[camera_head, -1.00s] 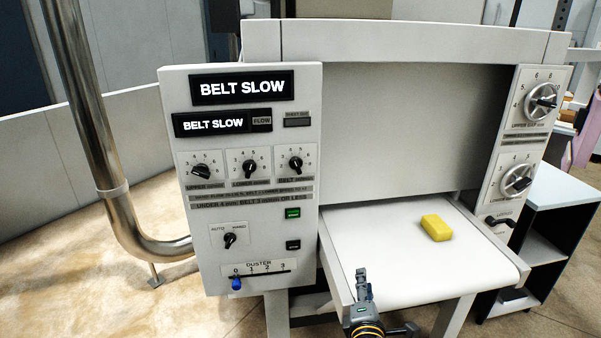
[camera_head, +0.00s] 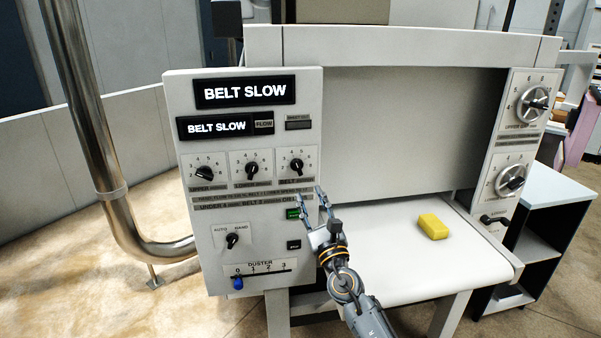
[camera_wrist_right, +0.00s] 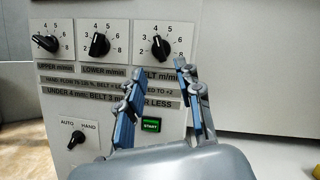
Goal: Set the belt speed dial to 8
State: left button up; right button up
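The belt speed dial (camera_head: 297,166) is the rightmost of three black knobs on the control panel (camera_head: 205,265). It also shows in the right wrist view (camera_wrist_right: 157,45), its pointer aimed up and to the left, near 4. My right gripper (camera_head: 311,194) is open and empty, just below the belt dial in the head view and apart from it. Its two fingers also show in the right wrist view (camera_wrist_right: 158,80), below the dial and to either side. Two displays on the panel read BELT SLOW (camera_head: 245,91). My left gripper is in no frame.
The green START button (camera_head: 293,214) sits below the dials, close to my right gripper. The other two dials (camera_head: 203,174) are left of the belt dial. A yellow block (camera_head: 433,227) lies on the white belt (camera_head: 400,265). A duster slider (camera_head: 238,283) is at the panel's bottom.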

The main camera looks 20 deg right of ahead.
aim_at(299, 170)
jog(key=x, duration=0.9)
jog(key=shift+w, duration=0.1)
grip_shut()
